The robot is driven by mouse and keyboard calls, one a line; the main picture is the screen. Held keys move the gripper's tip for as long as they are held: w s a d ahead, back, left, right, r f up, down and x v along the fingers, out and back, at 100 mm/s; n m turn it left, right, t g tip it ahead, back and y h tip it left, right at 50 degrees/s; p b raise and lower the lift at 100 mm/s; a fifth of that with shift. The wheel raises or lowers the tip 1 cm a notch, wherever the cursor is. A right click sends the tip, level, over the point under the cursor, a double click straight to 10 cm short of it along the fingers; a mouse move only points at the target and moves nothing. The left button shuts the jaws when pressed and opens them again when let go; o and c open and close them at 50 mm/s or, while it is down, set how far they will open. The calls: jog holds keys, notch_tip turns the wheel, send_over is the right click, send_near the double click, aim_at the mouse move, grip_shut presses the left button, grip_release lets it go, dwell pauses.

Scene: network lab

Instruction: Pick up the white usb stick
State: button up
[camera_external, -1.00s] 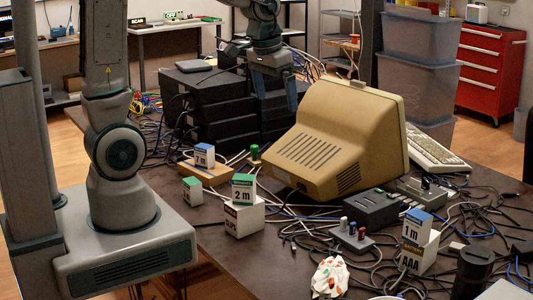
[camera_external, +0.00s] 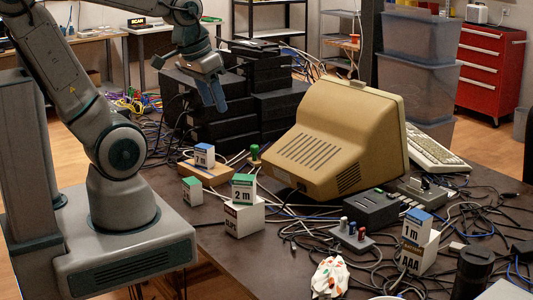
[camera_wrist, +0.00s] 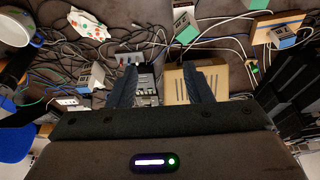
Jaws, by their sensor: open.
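Several small upright sticks stand in a grey hub (camera_external: 351,240) on the table, right of centre and in front of the old monitor. One pale, whitish stick (camera_external: 344,223) is at the hub's left; it looks like the white usb stick, though it is small and its colour is not certain. A red-topped stick (camera_external: 361,234) stands at the right end. My gripper (camera_external: 213,104) is open and empty above the black boxes, far left of the hub and well above the table. In the wrist view my gripper (camera_wrist: 158,70) shows both fingers apart; the sticks are too small there to tell.
The big beige monitor (camera_external: 332,135) stands between my gripper and the hub. Stacked black boxes (camera_external: 222,133) are below my gripper. Label blocks (camera_external: 245,216), crumpled paper (camera_external: 330,278), a black box (camera_external: 371,208) and tangled cables crowd the table. The front left is clearer.

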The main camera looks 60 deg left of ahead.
jog(key=n+g+h+b, duration=0.4)
jog(key=n+b, duration=1.4)
jog(key=b, duration=0.5)
send_over(344, 217)
jog(key=a, duration=0.6)
notch_tip(344, 217, down, 22)
jog(key=shift+d+r+b+x, duration=0.15)
jog(key=shift+b+x, duration=0.35)
jog(key=shift+x, duration=1.8)
jog(key=shift+d+b+x, duration=0.3)
jog(key=shift+b+x, duration=0.15)
jog(key=shift+x, duration=1.85)
jog(key=shift+d+r+b+x, duration=0.15)
jog(key=shift+b+x, duration=0.35)
jog(key=shift+x, duration=1.8)
jog(key=shift+w, duration=0.1)
grip_shut()
